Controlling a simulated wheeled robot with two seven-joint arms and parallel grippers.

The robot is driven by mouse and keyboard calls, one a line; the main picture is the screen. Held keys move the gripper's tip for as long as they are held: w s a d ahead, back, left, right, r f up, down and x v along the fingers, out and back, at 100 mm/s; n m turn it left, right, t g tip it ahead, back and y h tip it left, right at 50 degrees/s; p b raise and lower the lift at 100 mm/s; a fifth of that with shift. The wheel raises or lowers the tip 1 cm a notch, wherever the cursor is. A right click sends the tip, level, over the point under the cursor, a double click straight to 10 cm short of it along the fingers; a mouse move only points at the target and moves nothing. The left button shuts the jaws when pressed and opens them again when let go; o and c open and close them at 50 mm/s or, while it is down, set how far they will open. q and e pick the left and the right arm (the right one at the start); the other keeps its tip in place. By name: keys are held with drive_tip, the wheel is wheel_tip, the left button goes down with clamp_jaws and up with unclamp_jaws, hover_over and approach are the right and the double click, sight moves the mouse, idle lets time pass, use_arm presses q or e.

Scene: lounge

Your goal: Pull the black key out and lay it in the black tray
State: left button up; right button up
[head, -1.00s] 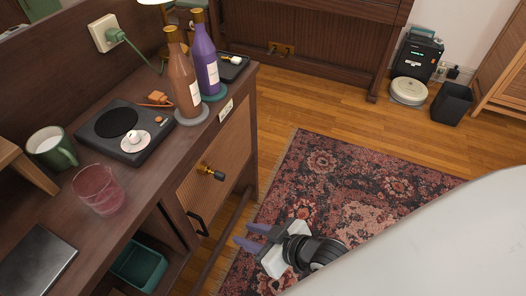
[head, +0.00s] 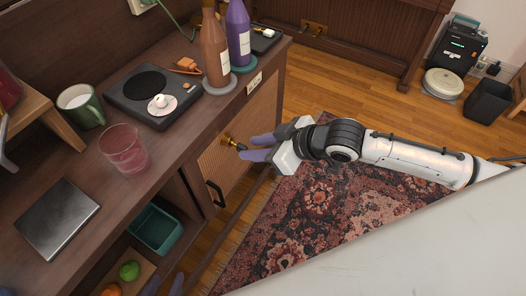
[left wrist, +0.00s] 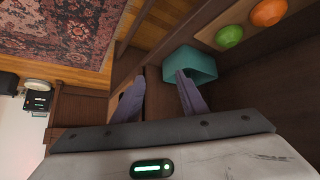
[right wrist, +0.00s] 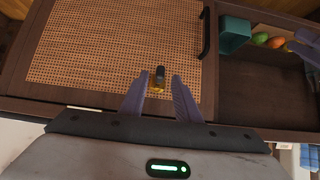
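The black key (head: 241,147) sticks out of a brass lock (head: 228,140) on the woven cabinet door. In the right wrist view the key (right wrist: 160,72) lies between and just beyond the fingertips. My right gripper (head: 250,147) is open in front of the lock, its fingers apart with gaps on both sides of the key. My left gripper (head: 165,283) is open and empty, low by the open shelves; its fingers show in the left wrist view (left wrist: 156,85). A dark tray (head: 262,46) at the back of the cabinet top holds a small white item; I take it as the black tray.
Two bottles (head: 215,55) stand on coasters near the cabinet's edge, before the tray. A hotplate (head: 148,97), a green mug (head: 82,105) and a glass (head: 124,150) stand on top. A teal bin (head: 156,228) and fruit (head: 129,271) sit on the shelf below.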

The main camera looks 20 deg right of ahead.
sight(247, 148)
drive_tip(key=shift+b+x, duration=0.5)
drive_tip(key=shift+x, duration=2.1)
